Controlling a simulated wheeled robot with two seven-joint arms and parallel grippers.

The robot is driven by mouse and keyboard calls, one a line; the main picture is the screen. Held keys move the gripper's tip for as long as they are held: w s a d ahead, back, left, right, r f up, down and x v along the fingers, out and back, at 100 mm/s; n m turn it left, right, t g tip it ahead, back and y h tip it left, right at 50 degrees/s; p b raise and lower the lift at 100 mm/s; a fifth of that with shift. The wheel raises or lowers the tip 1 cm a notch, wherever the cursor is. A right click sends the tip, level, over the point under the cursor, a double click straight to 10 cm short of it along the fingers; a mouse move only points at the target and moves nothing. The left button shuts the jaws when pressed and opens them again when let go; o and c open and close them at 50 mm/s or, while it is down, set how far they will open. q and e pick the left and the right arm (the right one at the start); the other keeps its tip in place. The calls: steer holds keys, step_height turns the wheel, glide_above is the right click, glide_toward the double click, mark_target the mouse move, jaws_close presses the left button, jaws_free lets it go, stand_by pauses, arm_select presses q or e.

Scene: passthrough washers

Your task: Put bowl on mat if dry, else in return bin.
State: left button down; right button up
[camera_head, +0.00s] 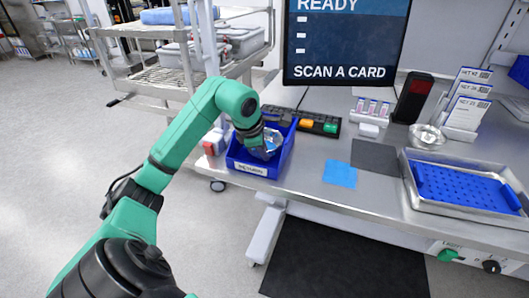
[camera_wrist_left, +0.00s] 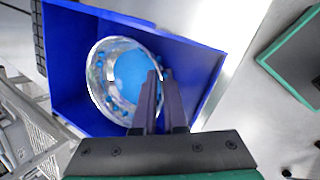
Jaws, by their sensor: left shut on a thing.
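My left gripper (camera_head: 258,141) reaches down into a blue bin (camera_head: 262,170) with a white label on its front, at the bench's left end. In the left wrist view its two dark fingers (camera_wrist_left: 160,78) are shut on the near right rim of a clear, shiny bowl (camera_wrist_left: 104,58). The bowl is inside the bin's walls (camera_wrist_left: 65,90); whether it touches the floor is unclear. Its middle looks blue, with small blue spots around it that may be drops or reflections. In the head view the bowl (camera_head: 272,141) is partly hidden by the gripper. My right gripper is out of view.
A dark grey mat (camera_head: 376,157) and a blue cloth (camera_head: 340,174) lie on the bench. A metal tray (camera_head: 408,182) with a blue perforated mat (camera_head: 465,188) is at right. Another shiny bowl (camera_head: 427,137) stands behind it. A keyboard (camera_head: 317,123) is behind the bin.

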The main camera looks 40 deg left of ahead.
arm_select(q)
steer(key=c, duration=1)
jaws_free()
steer(key=shift+r, duration=0.1)
steer(key=v, duration=1.2)
